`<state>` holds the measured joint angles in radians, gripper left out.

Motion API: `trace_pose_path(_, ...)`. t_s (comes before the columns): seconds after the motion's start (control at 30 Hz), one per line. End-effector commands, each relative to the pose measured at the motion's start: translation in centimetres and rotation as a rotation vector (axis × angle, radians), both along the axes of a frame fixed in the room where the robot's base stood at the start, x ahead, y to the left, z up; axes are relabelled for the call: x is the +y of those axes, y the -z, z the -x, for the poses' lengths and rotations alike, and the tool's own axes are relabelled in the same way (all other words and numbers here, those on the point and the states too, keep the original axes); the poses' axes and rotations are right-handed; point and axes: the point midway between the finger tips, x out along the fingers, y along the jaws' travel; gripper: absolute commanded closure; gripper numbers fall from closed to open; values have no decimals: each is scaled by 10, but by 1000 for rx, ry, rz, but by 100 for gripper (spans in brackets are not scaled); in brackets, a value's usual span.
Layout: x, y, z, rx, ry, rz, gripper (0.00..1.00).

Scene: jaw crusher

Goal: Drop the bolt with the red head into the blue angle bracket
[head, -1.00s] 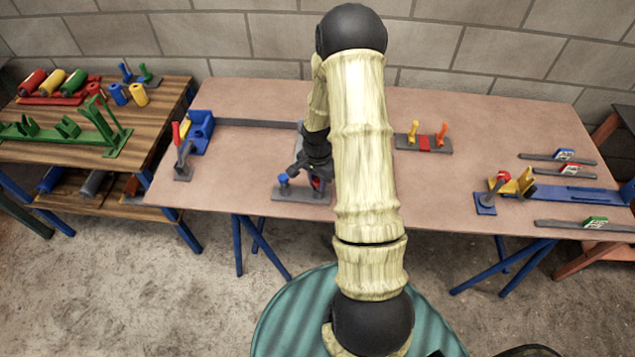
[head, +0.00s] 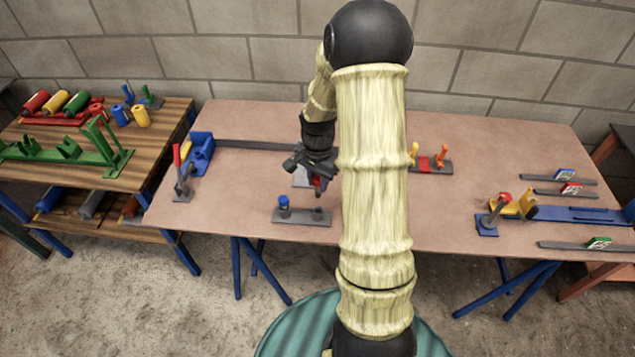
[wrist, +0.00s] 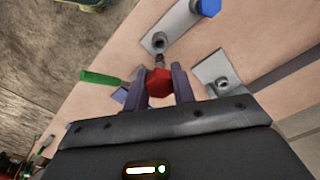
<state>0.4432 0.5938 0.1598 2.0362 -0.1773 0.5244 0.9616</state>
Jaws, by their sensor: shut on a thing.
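My gripper (head: 318,178) is shut on the bolt with the red head (wrist: 159,82). In the wrist view the red head sits between the two fingers and the shank points away. In the head view the red head (head: 318,184) shows just under my gripper, behind the grey bolt stand (head: 316,217). The stand holds a blue-headed bolt (head: 284,201). A pale grey bracket-like piece (wrist: 214,70) with a round socket lies near the fingers, partly hidden in the head view (head: 300,178). I cannot tell which piece is the blue angle bracket; a small blue patch (wrist: 120,95) shows beside the left finger.
A blue block (head: 201,146) and a red-handled lever (head: 179,172) stand at the table's left. A stand with orange pegs (head: 430,165) is right of my arm. A blue bar (head: 580,214) and yellow bracket lie far right. Table between is mostly clear.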

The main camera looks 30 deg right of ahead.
Motion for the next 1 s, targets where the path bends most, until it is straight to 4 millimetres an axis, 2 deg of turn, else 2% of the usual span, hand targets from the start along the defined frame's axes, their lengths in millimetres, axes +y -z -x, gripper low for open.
trace_pose_path(0.33, 1, 0, -1, 0, -6, 1, 100)
trace_pose_path(0.47, 13, 6, -5, 3, -101, 3, 100)
trace_pose_path(0.57, 34, 18, -12, 6, -283, 5, 100)
trace_pose_path(0.8, 108, 59, -24, 6, -884, 3, 100)
trace_pose_path(0.9, 128, 70, -24, 3, -1049, 1, 100)
trace_pose_path(1.0, 136, 75, -24, -1, -1118, 1, 100)
